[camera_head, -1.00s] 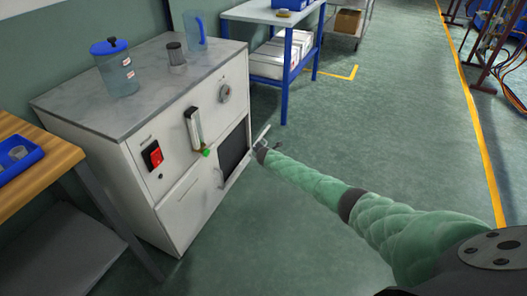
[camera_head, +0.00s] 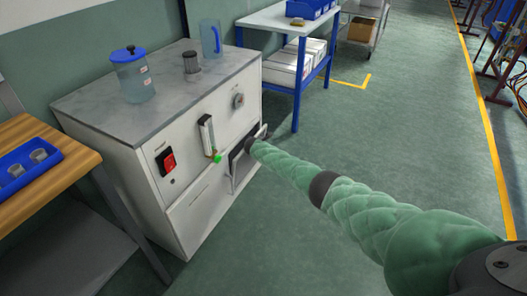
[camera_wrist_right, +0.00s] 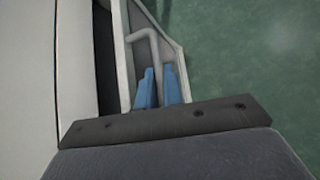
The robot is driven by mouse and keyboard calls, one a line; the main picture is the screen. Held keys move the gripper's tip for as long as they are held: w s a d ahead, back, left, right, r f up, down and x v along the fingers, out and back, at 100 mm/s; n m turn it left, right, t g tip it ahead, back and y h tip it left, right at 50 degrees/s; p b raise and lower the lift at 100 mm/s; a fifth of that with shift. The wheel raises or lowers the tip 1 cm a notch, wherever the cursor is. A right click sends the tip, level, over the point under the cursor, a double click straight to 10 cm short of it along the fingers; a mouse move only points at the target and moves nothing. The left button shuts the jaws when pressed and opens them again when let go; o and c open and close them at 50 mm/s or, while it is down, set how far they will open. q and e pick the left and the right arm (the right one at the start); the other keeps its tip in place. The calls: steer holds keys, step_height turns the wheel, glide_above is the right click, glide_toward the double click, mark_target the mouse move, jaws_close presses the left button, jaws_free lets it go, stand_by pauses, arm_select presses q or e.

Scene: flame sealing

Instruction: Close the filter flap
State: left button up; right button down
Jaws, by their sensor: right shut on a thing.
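The white cabinet (camera_head: 185,205) has a dark opening low on the right of its front. The filter flap (camera_head: 246,178) is there, standing out from the front at an angle, partly hidden behind my right arm. In the wrist view the flap (camera_wrist_right: 124,60) shows as a pale panel with slanted sides, with a dark gap between it and the cabinet. A bent rod handle (camera_wrist_right: 145,36) is on it. My right gripper (camera_wrist_right: 158,90) has its blue fingers on either side of the handle, shut on it. Its fingers are hidden in the head view. My left gripper is not in view.
A lidded jar (camera_head: 134,80), a dark cup (camera_head: 190,63) and a blue jug (camera_head: 211,40) stand on the cabinet top. A wooden table (camera_head: 60,190) with a blue tray is at left. A blue-legged table (camera_head: 297,90) stands behind.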

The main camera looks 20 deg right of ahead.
steer(key=shift+w+a+r, duration=0.2)
steer(key=shift+w+a, duration=0.4)
steer(key=c, duration=1.5)
jaws_free()
